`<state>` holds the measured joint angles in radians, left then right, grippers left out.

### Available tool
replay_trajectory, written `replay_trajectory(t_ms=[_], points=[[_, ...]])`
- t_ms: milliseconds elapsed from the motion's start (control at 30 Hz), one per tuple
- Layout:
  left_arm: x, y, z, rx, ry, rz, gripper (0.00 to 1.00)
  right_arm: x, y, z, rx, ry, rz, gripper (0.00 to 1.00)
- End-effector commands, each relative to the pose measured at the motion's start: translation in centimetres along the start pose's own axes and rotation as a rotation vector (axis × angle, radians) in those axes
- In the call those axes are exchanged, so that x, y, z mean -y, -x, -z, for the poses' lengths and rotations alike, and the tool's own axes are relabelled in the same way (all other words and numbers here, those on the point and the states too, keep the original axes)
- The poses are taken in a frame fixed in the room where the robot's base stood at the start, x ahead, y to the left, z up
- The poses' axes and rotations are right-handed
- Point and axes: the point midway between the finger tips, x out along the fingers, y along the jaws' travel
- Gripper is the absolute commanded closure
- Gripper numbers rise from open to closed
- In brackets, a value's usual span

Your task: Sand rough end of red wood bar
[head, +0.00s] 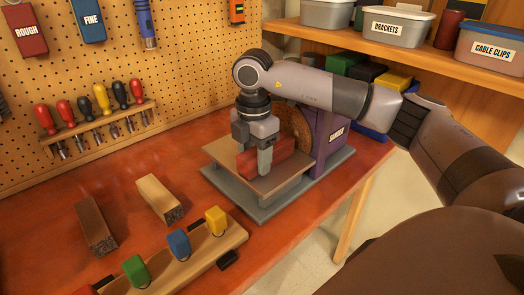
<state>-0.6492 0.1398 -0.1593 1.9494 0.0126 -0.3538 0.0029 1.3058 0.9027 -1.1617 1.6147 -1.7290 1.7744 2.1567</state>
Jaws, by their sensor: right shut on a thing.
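The red wood bar (285,165) is at the small work table (222,155) of the sander (328,135). My right gripper (256,160) points down from above and is shut on the bar, with its fingers on either side of it. The bar's right end is close to the brown sanding disc (299,122); whether they touch I cannot tell. The bar seems to lie level on or just over the work table. Its rough end cannot be made out. My left gripper is not in view.
A dark brown bar (95,226) and a pale bar (159,200) lie on the red bench to the left. In front is a wooden rack (205,254) with coloured blocks. Screwdrivers hang in a holder (103,129) on the pegboard. Bins (397,25) stand on the right shelf.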

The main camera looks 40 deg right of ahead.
Motion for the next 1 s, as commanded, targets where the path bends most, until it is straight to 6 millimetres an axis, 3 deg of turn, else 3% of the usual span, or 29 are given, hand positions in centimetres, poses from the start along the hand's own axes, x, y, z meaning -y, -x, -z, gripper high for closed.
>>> replay_trajectory(t_ms=[333,1000], points=[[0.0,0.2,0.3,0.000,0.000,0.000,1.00,0.0,0.7,1.1,-0.001,0.000,-0.002,0.91],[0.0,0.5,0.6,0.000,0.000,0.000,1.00,0.0,7.3,1.1,-0.001,0.001,-0.002,0.91]])
